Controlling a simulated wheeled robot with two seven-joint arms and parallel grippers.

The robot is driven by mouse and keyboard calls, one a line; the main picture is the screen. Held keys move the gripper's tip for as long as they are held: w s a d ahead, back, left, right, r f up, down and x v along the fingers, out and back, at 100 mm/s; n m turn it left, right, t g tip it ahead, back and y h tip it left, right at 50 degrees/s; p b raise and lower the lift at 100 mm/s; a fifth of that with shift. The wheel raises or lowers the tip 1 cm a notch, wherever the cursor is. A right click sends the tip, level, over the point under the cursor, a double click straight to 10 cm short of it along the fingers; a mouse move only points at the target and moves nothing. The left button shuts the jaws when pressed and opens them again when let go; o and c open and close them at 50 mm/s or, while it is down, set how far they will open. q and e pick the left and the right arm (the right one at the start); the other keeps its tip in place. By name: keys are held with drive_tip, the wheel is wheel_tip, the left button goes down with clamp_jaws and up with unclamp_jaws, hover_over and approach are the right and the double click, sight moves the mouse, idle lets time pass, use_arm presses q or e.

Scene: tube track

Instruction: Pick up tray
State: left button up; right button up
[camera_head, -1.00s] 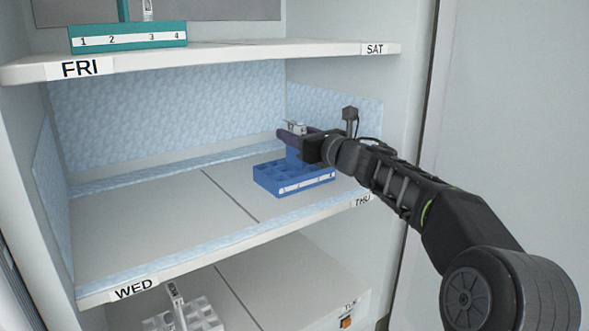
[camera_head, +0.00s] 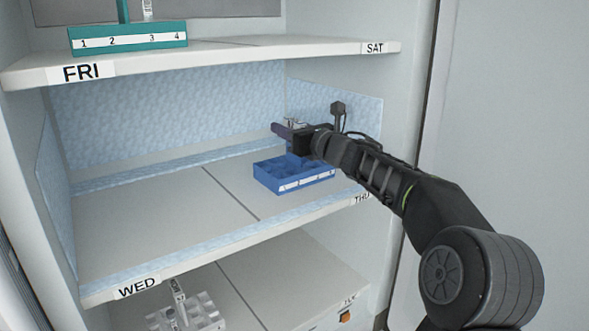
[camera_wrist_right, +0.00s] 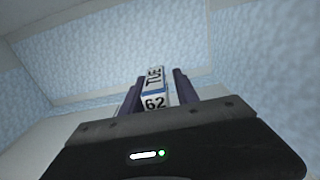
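The blue tray (camera_head: 293,183) stands on the right half of the middle shelf, above the THU tag. It is low, with compartments and a white numbered strip on its front. My right gripper (camera_head: 284,130) is over the tray and hides much of its upright middle part. In the right wrist view the two purple fingers (camera_wrist_right: 160,92) stand apart, on either side of a pale labelled piece (camera_wrist_right: 155,90) reading TUE and 62. I cannot tell whether they touch it. My left gripper is not in view.
A teal tray (camera_head: 128,37) stands on the upper shelf by the FRI tag. A whitish tray (camera_head: 187,312) is on the lower shelf. The middle shelf (camera_head: 150,210) is bare left of the blue tray. The cabinet's side wall is close on the right.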

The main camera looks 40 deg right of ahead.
clamp_jaws()
drive_tip(key=shift+r, duration=0.15)
idle(0.6)
drive_tip(key=shift+a+r, duration=0.15)
drive_tip(key=shift+r, duration=0.05)
wheel_tip(320, 180, up, 6)
drive_tip(key=shift+r+p, duration=0.1)
drive_tip(key=shift+p, duration=1)
drive_tip(key=a+b, duration=0.2)
drive_tip(key=a, duration=1.7)
drive_tip(key=shift+w+a, duration=0.25)
drive_tip(key=shift+a, duration=0.1)
